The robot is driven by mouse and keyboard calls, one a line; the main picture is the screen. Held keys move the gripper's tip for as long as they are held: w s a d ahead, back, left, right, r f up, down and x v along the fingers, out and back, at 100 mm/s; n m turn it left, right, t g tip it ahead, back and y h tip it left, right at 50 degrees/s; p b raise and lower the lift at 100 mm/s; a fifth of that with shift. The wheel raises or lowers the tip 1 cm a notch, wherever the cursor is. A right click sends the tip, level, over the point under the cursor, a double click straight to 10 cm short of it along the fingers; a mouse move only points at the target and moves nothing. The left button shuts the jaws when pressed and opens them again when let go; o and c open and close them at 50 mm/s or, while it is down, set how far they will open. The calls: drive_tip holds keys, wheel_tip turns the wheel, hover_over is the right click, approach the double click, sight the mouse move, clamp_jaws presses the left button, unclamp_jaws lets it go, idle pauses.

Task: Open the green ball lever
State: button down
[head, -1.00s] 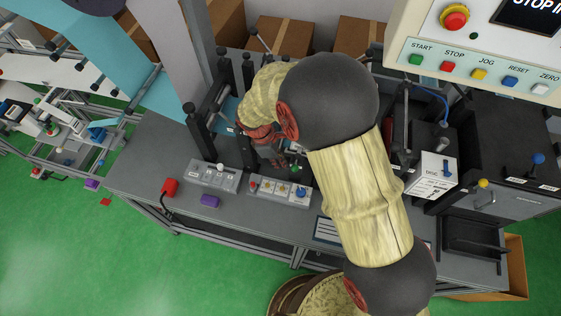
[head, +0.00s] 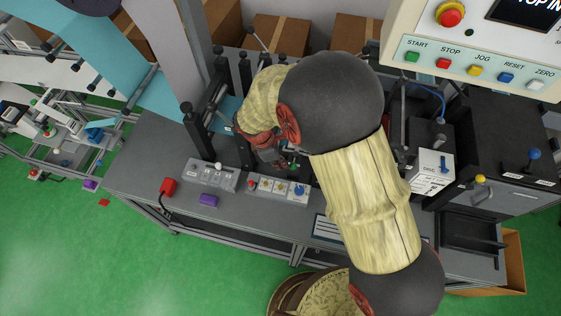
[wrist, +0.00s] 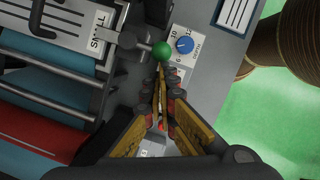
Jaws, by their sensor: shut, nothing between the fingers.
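The green ball (wrist: 161,49) sits on the end of a short dark lever arm that reaches from a dark pivot beside a plate marked SMALL (wrist: 98,32) in the wrist view. My gripper (wrist: 160,70) is shut and empty. Its fingertips appear just below the green ball in the picture, close to it; I cannot tell whether they touch. In the head view my gripper (head: 277,160) is over the bench behind the small control boxes, and my arm hides most of the lever area.
A blue knob (wrist: 185,45) on a grey dial box lies right of the ball.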

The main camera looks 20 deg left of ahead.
drive_tip(key=shift+d, duration=0.1)
drive_tip(key=w+d+n+t+y+p, duration=0.1)
drive_tip(key=d+n+y+p, duration=0.2)
drive_tip(key=d+n, duration=0.4)
drive_tip(key=n, duration=0.6)
drive_tip(key=shift+d+t+p, duration=0.25)
drive_tip(key=shift+t+p, duration=0.1)
drive_tip(key=shift+t, duration=0.05)
drive_tip(key=shift+w+d, duration=0.15)
drive_tip(key=shift+w, duration=0.05)
idle(0.6)
